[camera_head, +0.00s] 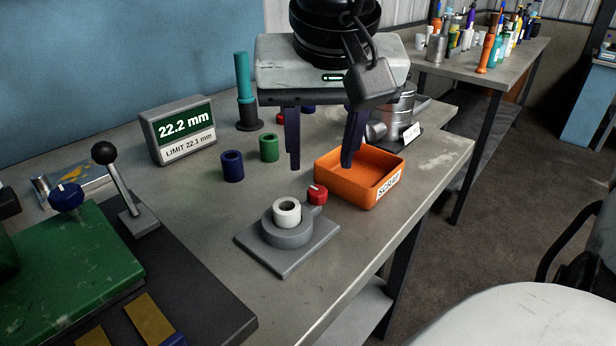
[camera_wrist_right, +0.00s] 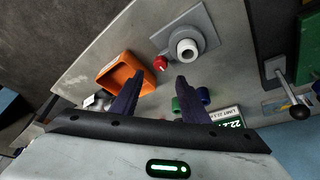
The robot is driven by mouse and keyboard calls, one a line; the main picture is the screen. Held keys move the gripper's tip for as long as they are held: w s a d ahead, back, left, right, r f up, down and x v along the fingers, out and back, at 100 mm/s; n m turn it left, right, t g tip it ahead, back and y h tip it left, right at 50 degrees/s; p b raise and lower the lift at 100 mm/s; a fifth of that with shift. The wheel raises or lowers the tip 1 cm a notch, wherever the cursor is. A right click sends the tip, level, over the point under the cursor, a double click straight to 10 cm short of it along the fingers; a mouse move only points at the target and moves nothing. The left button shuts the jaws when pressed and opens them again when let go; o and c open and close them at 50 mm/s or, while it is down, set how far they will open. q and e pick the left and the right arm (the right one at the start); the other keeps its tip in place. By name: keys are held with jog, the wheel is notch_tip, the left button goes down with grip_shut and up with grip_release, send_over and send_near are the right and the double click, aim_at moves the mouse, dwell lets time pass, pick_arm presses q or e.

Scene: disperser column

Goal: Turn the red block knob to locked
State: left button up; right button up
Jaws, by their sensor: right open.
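The red block knob (camera_head: 317,194) sits on the grey block fixture (camera_head: 290,262), just right of the white ring (camera_head: 287,212) in its round seat. A pale mark shows on the knob's top. In the right wrist view the red knob (camera_wrist_right: 161,63) lies beyond my fingertips, beside the grey fixture plate (camera_wrist_right: 168,33). My right gripper (camera_head: 320,166) is open and empty, fingers pointing down, above and behind the knob, apart from it. It also shows in the right wrist view (camera_wrist_right: 160,80). My left gripper is not in view.
An orange scrap bin (camera_head: 340,188) stands right of the knob. Blue (camera_head: 232,166) and green (camera_head: 269,147) rings stand behind left. A display reading 22.2 mm (camera_head: 178,130), a teal post (camera_head: 243,80) and a black-knobbed lever (camera_head: 122,180) stand farther left. Bench in front of the fixture is clear.

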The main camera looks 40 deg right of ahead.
aim_at(317, 190)
jog(key=b+x, duration=0.1)
jog(key=x, duration=0.7)
jog(key=shift+f, duration=0.15)
grip_shut()
